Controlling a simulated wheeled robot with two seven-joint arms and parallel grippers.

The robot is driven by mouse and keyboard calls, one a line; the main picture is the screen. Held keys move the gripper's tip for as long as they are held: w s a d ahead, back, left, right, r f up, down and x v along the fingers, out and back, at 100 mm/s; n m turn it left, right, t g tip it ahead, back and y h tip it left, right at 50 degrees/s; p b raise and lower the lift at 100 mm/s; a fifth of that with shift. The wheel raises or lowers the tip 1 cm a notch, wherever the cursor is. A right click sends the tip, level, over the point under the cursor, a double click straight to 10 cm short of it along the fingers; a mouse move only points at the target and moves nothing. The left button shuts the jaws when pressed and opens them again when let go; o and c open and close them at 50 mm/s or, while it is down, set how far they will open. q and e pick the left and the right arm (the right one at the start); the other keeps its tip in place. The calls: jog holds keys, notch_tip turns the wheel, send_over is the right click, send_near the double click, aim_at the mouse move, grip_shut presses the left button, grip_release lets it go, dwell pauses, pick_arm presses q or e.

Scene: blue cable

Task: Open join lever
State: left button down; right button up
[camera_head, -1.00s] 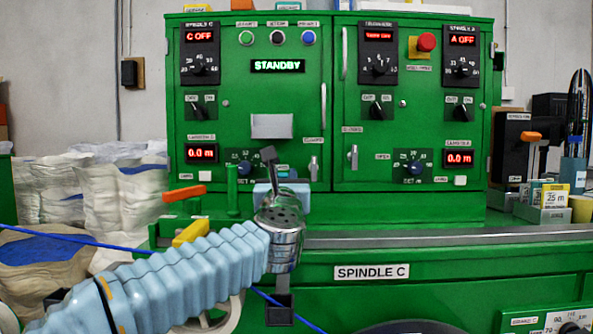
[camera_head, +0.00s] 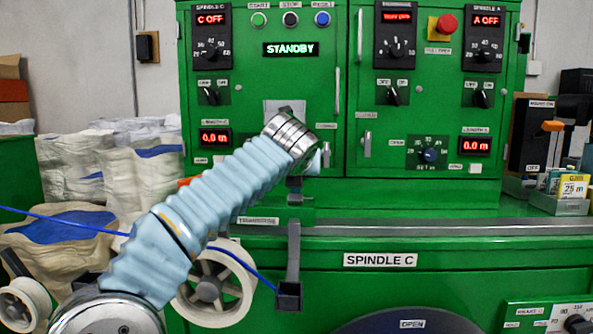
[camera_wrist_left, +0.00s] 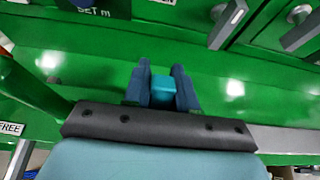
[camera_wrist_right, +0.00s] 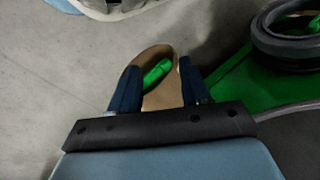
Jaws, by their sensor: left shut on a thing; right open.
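In the left wrist view my left gripper (camera_wrist_left: 161,70) is shut on a small teal block (camera_wrist_left: 164,85), in front of green machine surface. I cannot tell whether this block is the join lever's handle. In the head view my left arm reaches in from the left to the machine front, below the standby display. Its wrist hides the fingers and the held block. In the right wrist view my right gripper (camera_wrist_right: 160,68) is open. A bright green piece (camera_wrist_right: 157,73) and a brown rounded opening show beyond its fingers; it seems to hold nothing. The head view does not show it.
The green machine cabinet (camera_head: 345,135) carries dials, switches and displays. A blue cable (camera_head: 65,222) runs behind my left arm to a dark bracket (camera_head: 290,292). A pale wheel (camera_head: 215,283) stands below the arm. White sacks (camera_head: 75,180) are at left; small boxes (camera_head: 573,188) at right.

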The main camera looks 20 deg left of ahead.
dwell(0.3)
pick_arm(q)
jog(key=c, duration=1)
grip_release()
jog(key=shift+w, duration=0.1)
jog(key=v, duration=1.3)
jog(key=shift+s+r, duration=0.25)
jog(key=shift+s, duration=0.05)
